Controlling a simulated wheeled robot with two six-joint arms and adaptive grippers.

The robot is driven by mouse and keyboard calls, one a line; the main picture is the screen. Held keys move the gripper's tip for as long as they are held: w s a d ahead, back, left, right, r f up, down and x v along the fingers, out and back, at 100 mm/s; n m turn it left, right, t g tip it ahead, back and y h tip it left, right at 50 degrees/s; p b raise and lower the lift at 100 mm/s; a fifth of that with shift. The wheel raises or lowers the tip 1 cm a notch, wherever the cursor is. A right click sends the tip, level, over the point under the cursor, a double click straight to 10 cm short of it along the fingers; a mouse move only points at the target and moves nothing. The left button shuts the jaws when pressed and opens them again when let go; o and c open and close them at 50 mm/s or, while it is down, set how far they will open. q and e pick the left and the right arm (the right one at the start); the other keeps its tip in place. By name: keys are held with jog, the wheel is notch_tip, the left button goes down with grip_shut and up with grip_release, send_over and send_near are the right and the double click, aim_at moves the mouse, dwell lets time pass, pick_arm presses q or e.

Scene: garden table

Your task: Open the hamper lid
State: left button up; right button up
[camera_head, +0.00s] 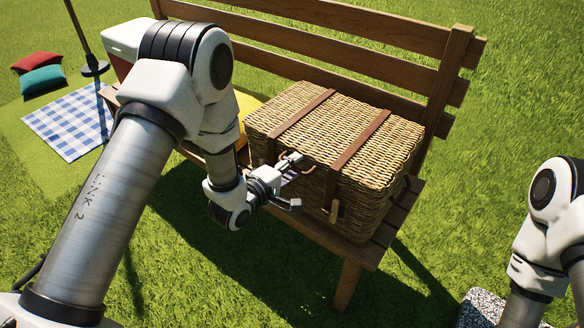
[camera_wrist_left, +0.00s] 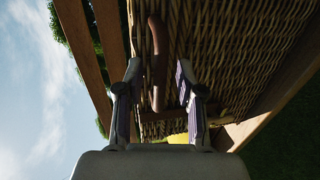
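The wicker hamper (camera_head: 345,135) stands on the wooden bench with its lid (camera_head: 325,118) shut. Two brown leather straps run over the lid and down the front. A curved brown handle (camera_wrist_left: 158,65) sticks out from the wicker front between them. My left gripper (camera_head: 292,180) is in front of the hamper at the handle. In the left wrist view, the left gripper's fingers (camera_wrist_left: 158,78) are apart, one on each side of the handle, with gaps between. My right arm shows at the right edge of the head view; its gripper is out of frame.
The bench (camera_head: 345,245) has a slatted backrest (camera_head: 350,42) close behind the hamper. A yellow item (camera_head: 246,108) lies left of the hamper, partly hidden by my left arm. A checked blanket (camera_head: 72,122) and red and teal cushions (camera_head: 42,78) lie on the grass at left.

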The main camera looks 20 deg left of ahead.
pick_arm(q)
grip_shut()
pick_arm(e)
jog(key=shift+r, duration=0.1)
